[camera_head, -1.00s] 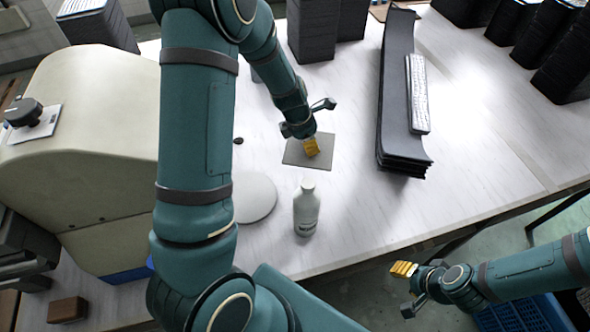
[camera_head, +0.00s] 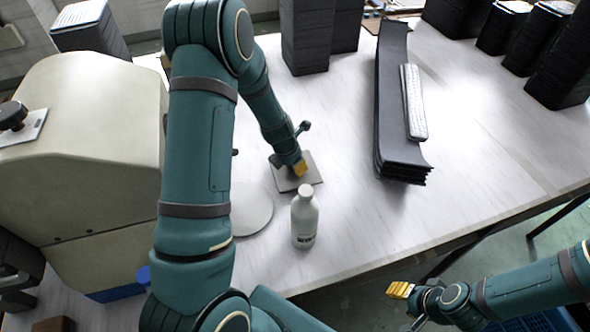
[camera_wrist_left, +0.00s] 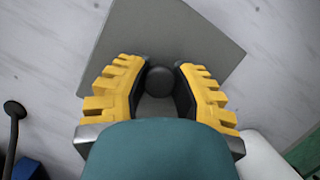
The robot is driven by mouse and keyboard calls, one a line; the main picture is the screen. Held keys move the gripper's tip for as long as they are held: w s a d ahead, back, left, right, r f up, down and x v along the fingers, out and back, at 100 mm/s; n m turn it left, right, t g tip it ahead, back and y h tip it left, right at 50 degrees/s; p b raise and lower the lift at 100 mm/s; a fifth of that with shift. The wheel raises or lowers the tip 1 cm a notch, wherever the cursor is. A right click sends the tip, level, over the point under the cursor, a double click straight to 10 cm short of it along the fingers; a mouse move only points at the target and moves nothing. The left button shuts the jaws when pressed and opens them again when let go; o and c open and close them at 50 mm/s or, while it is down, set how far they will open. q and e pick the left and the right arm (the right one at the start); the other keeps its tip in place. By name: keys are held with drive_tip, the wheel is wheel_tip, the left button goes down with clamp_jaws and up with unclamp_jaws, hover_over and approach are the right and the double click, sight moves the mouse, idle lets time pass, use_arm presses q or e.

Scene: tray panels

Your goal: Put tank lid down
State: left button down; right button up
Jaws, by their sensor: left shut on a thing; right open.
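The tank lid looks like a flat grey square plate (camera_head: 313,170) with a round dark knob (camera_wrist_left: 160,81). My left gripper (camera_head: 300,168) is over the plate, beyond the white bottle in the head view. In the left wrist view, my left gripper's yellow fingers (camera_wrist_left: 160,88) are on both sides of the knob, shut on it. The plate (camera_wrist_left: 185,30) spreads out beneath the fingers. I cannot tell whether it touches the table. My right gripper (camera_head: 400,289) is open, off the table's front edge at lower right.
A white bottle (camera_head: 305,218) stands upright close to the plate. A round pale disc (camera_head: 256,208) and a beige machine (camera_head: 85,150) are to the left. The white table (camera_head: 480,150) is clear farther right.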

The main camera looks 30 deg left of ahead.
sight(286, 175)
use_arm(q)
drive_tip(key=shift+f, duration=0.8)
drive_tip(key=shift+r, duration=0.1)
drive_tip(key=c, duration=0.8)
unclamp_jaws()
drive_tip(key=shift+r, duration=0.4)
drive_tip(key=p+v, duration=0.4)
drive_tip(key=v, duration=0.7)
drive_tip(key=shift+s+a+r, duration=0.1)
drive_tip(key=shift+s, duration=0.1)
